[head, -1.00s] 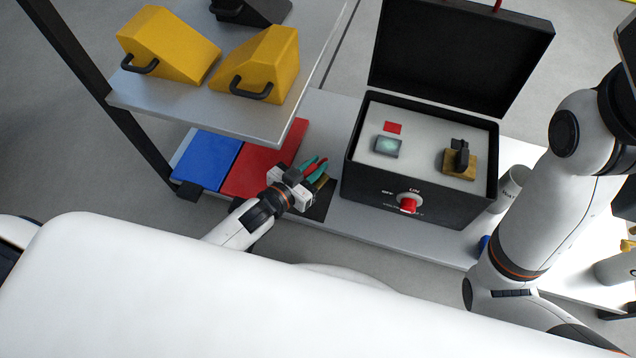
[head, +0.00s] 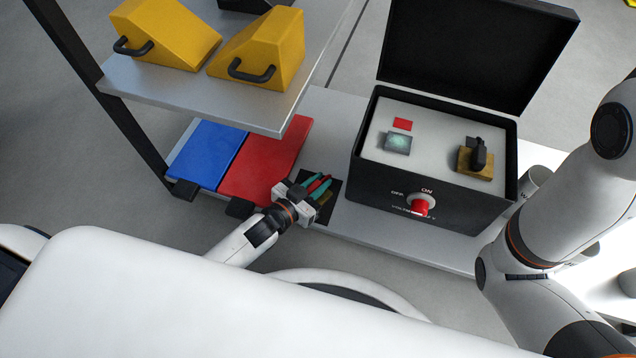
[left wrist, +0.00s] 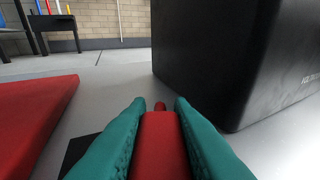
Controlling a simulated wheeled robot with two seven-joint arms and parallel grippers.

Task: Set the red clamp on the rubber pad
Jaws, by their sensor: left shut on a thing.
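My left gripper (head: 318,185) has teal fingers and is shut on the red clamp (head: 319,184). The clamp also shows in the left wrist view (left wrist: 159,146), squeezed between the two teal fingers. The rubber pad (head: 331,187) is a thin black square on the grey bench, between the red mat and the black box. The gripper and clamp are over the pad and cover part of it. In the left wrist view a dark corner of the pad (left wrist: 78,152) shows left of the fingers. I cannot tell whether the clamp touches the pad. My right gripper is out of view.
The red mat (head: 265,160) and the blue mat (head: 207,156) lie left of the pad. An open black box (head: 450,200) with a red knob stands close on the right. A metal shelf (head: 190,98) with yellow wedges overhangs the mats.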

